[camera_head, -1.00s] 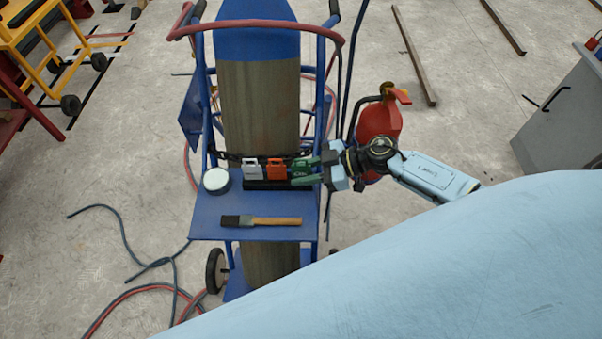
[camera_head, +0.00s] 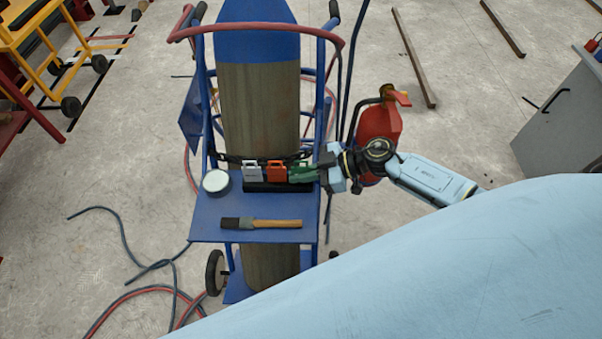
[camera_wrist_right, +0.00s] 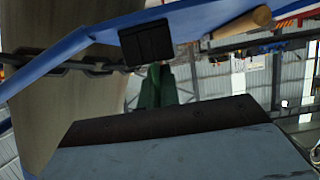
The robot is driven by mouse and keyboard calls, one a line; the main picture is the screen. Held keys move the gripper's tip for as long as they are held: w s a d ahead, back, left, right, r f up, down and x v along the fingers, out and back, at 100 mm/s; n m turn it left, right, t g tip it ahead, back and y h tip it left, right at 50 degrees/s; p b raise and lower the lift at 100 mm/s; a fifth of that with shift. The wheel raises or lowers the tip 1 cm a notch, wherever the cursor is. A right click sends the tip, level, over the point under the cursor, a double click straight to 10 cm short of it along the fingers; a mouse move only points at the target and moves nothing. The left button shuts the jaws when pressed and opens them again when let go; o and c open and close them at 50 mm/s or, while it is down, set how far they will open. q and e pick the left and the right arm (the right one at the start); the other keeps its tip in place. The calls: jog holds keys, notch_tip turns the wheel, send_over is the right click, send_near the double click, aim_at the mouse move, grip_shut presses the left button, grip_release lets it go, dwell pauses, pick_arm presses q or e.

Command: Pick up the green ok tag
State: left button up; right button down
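The green ok tag (camera_head: 294,173) is at the right end of a row of tags on the blue cart's shelf, mostly covered by my right gripper. My right gripper (camera_head: 302,172) reaches in from the right, its green fingers closed together around the tag. In the right wrist view the green fingers (camera_wrist_right: 158,88) show close together beyond the dark gripper body, and I cannot make out the tag apart from them there. My left gripper is not in view.
A round tin (camera_head: 216,181) and a brush (camera_head: 262,223) lie on the shelf (camera_head: 215,228). A gas cylinder (camera_head: 258,105) stands behind; a red extinguisher (camera_head: 378,122) is to the right.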

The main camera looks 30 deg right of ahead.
aim_at(308, 166)
jog(key=shift+r, duration=0.4)
jog(key=r, duration=0.1)
jog(key=d+r+p, duration=0.1)
jog(key=shift+s+r+p, duration=0.2)
jog(key=shift+r+p, duration=0.1)
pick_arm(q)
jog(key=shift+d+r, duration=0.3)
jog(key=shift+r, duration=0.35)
pick_arm(e)
jog(key=s+d, duration=0.3)
jog(key=d, duration=0.4)
jog(key=s+d, duration=0.4)
jog(key=d, duration=0.4)
jog(key=shift+s+d, duration=0.15)
jog(key=shift+s, duration=0.05)
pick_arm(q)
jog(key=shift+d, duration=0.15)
